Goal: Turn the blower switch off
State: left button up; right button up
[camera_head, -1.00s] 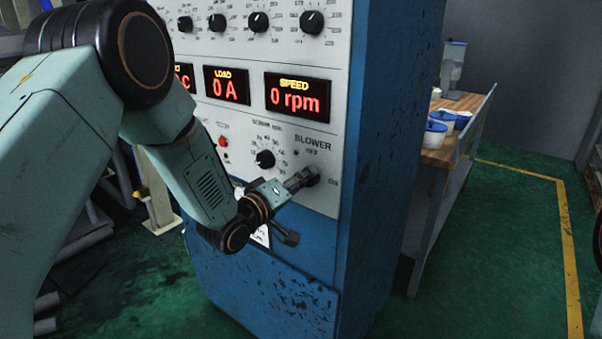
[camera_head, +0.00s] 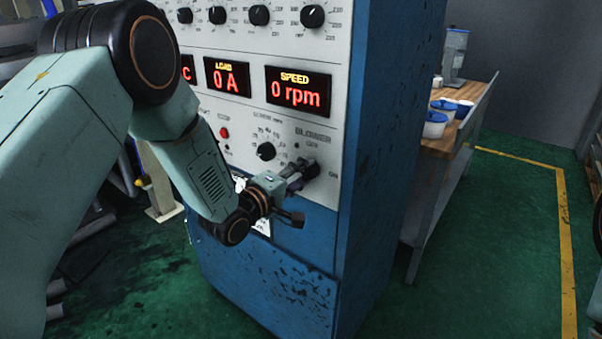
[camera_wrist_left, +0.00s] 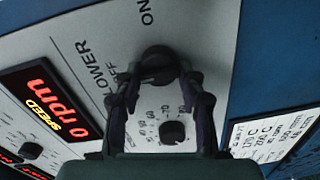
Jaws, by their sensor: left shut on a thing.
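The blower switch (camera_head: 311,169) is a black knob at the lower right of the white control panel, beside the BLOWER lettering. In the left wrist view the same switch (camera_wrist_left: 160,62) has ON printed above it and OFF to its left. Its exact pointing direction is hard to tell. My left gripper (camera_head: 300,177) is shut on this knob; in the wrist view its two fingers (camera_wrist_left: 162,80) lie on either side of it, partly hiding it. My right gripper is not in view.
The blue cabinet (camera_head: 375,150) carries the panel. Its displays read 0 A (camera_head: 228,77) and 0 rpm (camera_head: 298,91). Another knob (camera_head: 266,151) sits left of the switch. A wooden-topped bench (camera_head: 440,140) with containers stands at right; green floor beyond it is clear.

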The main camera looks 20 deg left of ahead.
pick_arm(q)
jog(key=o, duration=1.1)
jog(key=shift+o, duration=0.2)
jog(key=v, duration=1.2)
